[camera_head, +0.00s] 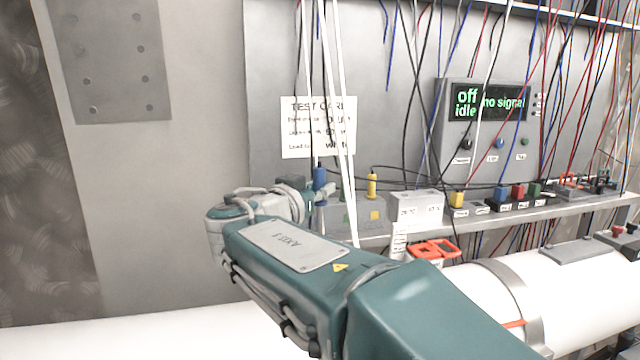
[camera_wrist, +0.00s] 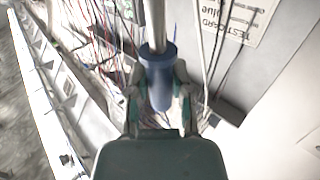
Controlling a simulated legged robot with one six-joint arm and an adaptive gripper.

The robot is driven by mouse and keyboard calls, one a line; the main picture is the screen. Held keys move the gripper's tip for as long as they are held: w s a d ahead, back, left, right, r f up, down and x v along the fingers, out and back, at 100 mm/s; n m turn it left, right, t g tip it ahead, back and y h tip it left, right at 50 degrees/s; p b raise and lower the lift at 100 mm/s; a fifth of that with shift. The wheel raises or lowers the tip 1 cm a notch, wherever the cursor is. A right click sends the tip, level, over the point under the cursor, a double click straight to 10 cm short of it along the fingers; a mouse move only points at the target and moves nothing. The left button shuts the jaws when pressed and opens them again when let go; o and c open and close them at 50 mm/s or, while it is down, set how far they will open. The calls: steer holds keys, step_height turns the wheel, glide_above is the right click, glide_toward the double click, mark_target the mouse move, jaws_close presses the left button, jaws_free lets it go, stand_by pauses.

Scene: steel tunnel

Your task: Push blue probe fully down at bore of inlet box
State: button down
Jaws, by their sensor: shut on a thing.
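The blue probe (camera_wrist: 158,80) is a blue cylinder between the two fingers of my gripper (camera_wrist: 160,95) in the wrist view. My gripper is shut on it. In the head view the blue probe (camera_head: 319,178) stands roughly upright at the left end of the shelf, with my gripper (camera_head: 312,190) beside it. A grey box (camera_head: 345,218) with a yellow square on its front stands just right of the probe; I take it to be the inlet box. The bore and the probe's lower end are hidden, so I cannot tell how deep the probe sits.
A yellow probe (camera_head: 372,185) stands on the grey box. A white box (camera_head: 416,205) and several coloured plugs line the shelf to the right. A display unit (camera_head: 487,117) reads "off idle" and "no signal". Many cables hang in front, some close to my gripper. A test card (camera_head: 318,127) is behind.

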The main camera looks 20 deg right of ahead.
mark_target(318, 215)
steer(key=shift+a+f, duration=0.25)
steer(key=shift+f, duration=0.55)
steer(key=shift+d+f, duration=0.15)
steer(key=shift+f, duration=0.5)
steer(key=shift+d+f, duration=0.15)
steer(key=shift+f, duration=0.75)
steer(key=shift+a, duration=0.1)
steer(key=shift+s, duration=0.1)
step_height(318, 215, down, 7)
steer(key=shift+f, duration=0.2)
stand_by(2.8)
steer(key=shift+c, duration=2.2)
jaws_free()
